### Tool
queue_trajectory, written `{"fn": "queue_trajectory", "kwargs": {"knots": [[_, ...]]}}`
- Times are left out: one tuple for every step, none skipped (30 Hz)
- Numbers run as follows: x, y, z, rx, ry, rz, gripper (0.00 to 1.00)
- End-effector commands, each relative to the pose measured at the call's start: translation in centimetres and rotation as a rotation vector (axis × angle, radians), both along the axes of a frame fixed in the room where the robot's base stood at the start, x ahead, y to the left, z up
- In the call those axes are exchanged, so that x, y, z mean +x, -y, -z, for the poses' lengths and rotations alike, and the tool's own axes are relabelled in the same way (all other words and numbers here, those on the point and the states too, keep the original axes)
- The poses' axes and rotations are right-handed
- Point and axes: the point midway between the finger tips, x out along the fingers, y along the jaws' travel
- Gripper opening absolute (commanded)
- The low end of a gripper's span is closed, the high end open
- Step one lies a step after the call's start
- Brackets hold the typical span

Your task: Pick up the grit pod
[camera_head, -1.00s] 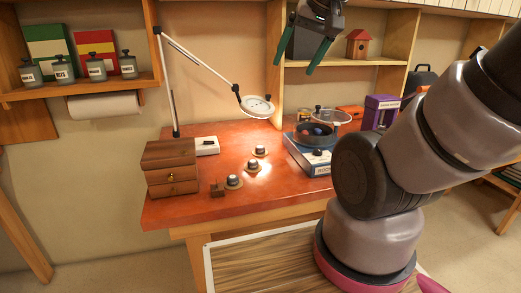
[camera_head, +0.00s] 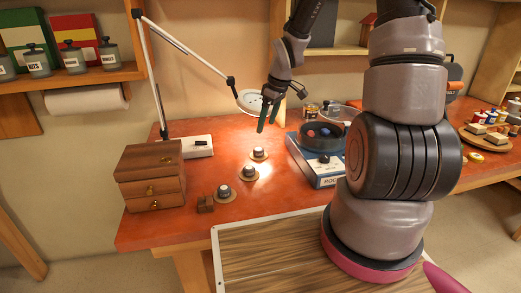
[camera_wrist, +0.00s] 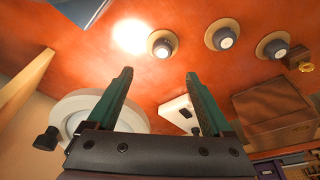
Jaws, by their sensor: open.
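Three small dark pods with pale tops sit upright on round tan coasters on the red table: a back pod (camera_head: 258,152), a middle pod (camera_head: 249,171) and a front pod (camera_head: 223,191). I cannot tell which is the grit pod; no label is readable. In the wrist view they show as a left pod (camera_wrist: 162,45), a middle pod (camera_wrist: 223,39) and a right pod (camera_wrist: 273,48). My gripper (camera_head: 267,119) is open and empty above the table, behind the pods. Its green fingers (camera_wrist: 159,72) point toward the pods, apart from them.
A lamp (camera_head: 250,102) hangs close to my gripper. A blue-and-white machine (camera_head: 327,174) with a dark pan stands right. Table between pods and machine is clear.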

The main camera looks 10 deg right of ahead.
Motion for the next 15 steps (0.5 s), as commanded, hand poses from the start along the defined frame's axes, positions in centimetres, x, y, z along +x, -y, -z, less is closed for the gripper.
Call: {"fn": "queue_trajectory", "kwargs": {"knots": [[0.1, -0.2, 0.5, 0.003, -0.003, -0.006, 0.84], [0.1, -0.3, 0.9, 0.003, -0.005, -0.009, 0.84], [0.2, -0.4, 1.5, 0.003, -0.004, -0.011, 0.84], [0.3, -0.5, 2.0, 0.004, -0.005, -0.011, 0.84], [0.3, -0.6, 2.5, 0.003, -0.006, -0.012, 0.84], [0.4, -0.7, 3.1, 0.003, -0.005, -0.01, 0.84], [0.5, -0.8, 3.6, 0.003, -0.005, -0.01, 0.84], [0.6, -0.9, 4.0, 0.003, -0.005, -0.01, 0.84], [0.7, -1.0, 4.5, 0.003, -0.005, -0.01, 0.84], [0.8, -1.0, 4.8, 0.003, -0.004, -0.01, 0.84], [0.9, -1.1, 5.1, 0.002, -0.003, -0.008, 0.84], [0.9, -1.1, 5.3, 0.002, -0.004, -0.007, 0.84], [0.9, -1.1, 5.5, 0.002, -0.004, -0.006, 0.84], [1.0, -1.2, 5.6, 0.002, -0.003, -0.006, 0.84], [1.0, -1.3, 5.9, 0.002, -0.003, -0.007, 0.84]]}}
